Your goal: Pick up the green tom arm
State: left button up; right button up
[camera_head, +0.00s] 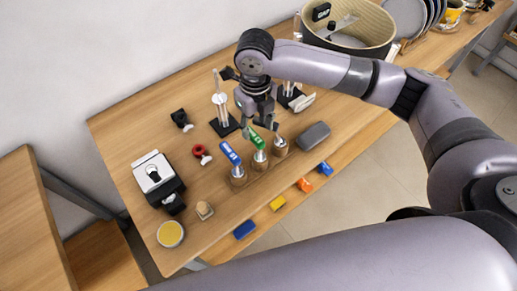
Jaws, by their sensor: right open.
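The green tom arm (257,139) has a green, labelled upper part and stands tilted in a round wooden holder near the middle of the table. My right gripper (260,125) points down from above, with its open fingers around or just over the top of the green part. I cannot tell whether the fingers touch it. The gripper hides some of the green top. A similar blue piece (230,153) stands in a holder just to the left. My left gripper is not in view.
A wooden holder (280,146) stands just right of the green piece, and a grey case (314,136) lies beyond it. Black-based stands (223,126) are behind. Coloured blocks (277,203) line the front edge. A large round drum-like container (350,42) is at the back right.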

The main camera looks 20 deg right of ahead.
aim_at(258, 139)
jog(key=f, duration=0.1)
jog(key=f+p, duration=0.1)
jog(key=f, duration=0.1)
jog(key=s+f+p, duration=0.1)
jog(key=f, duration=0.1)
jog(key=shift+d+f, duration=0.1)
jog(key=shift+f, duration=0.45)
jog(key=shift+w, duration=0.1)
jog(key=shift+c, duration=0.3)
grip_shut()
